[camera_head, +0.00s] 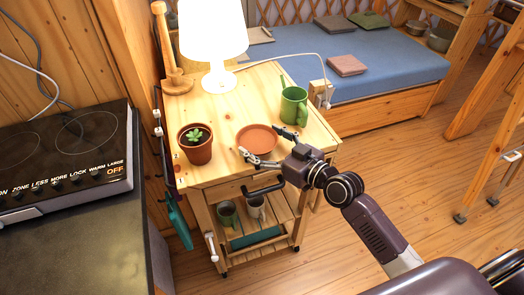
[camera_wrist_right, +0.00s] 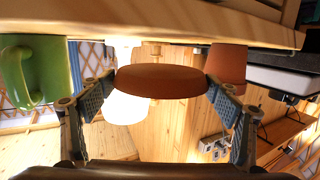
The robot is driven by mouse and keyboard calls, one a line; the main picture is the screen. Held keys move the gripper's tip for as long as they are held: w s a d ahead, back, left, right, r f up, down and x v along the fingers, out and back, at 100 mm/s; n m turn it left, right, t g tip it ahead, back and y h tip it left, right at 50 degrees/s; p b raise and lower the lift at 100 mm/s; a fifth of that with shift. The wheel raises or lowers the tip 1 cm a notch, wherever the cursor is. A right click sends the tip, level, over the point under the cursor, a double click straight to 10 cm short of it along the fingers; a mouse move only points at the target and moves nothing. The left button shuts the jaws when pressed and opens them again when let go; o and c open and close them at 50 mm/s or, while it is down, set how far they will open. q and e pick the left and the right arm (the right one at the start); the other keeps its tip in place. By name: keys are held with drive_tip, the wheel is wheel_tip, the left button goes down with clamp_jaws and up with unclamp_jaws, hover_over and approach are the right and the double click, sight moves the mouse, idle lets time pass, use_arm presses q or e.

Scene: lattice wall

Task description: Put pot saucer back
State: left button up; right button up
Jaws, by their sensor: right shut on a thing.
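The terracotta pot saucer (camera_head: 258,139) is at the front middle of the wooden cart top (camera_head: 222,110). My right gripper (camera_head: 264,145) reaches it from the front right, with one finger on each side of its rim. The right wrist view, which is upside down, shows the saucer (camera_wrist_right: 162,82) held between the two finger pads. I cannot tell whether the saucer touches the cart top. The terracotta pot (camera_head: 198,151) with a small green succulent stands to the left, apart from the saucer. My left gripper is not in view.
A lit lamp (camera_head: 213,40) and a wooden stand (camera_head: 177,82) are at the back. A cooktop (camera_head: 65,150) is at left.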

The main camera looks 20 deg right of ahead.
sight(262, 150)
drive_tip(key=shift+f+b, duration=0.35)
drive_tip(key=shift+f, duration=1.45)
drive_tip(key=shift+f, duration=0.1)
drive_tip(key=o, duration=1.2)
drive_tip(key=shift+o, duration=0.2)
drive_tip(key=b+v, duration=0.2)
drive_tip(key=v, duration=1)
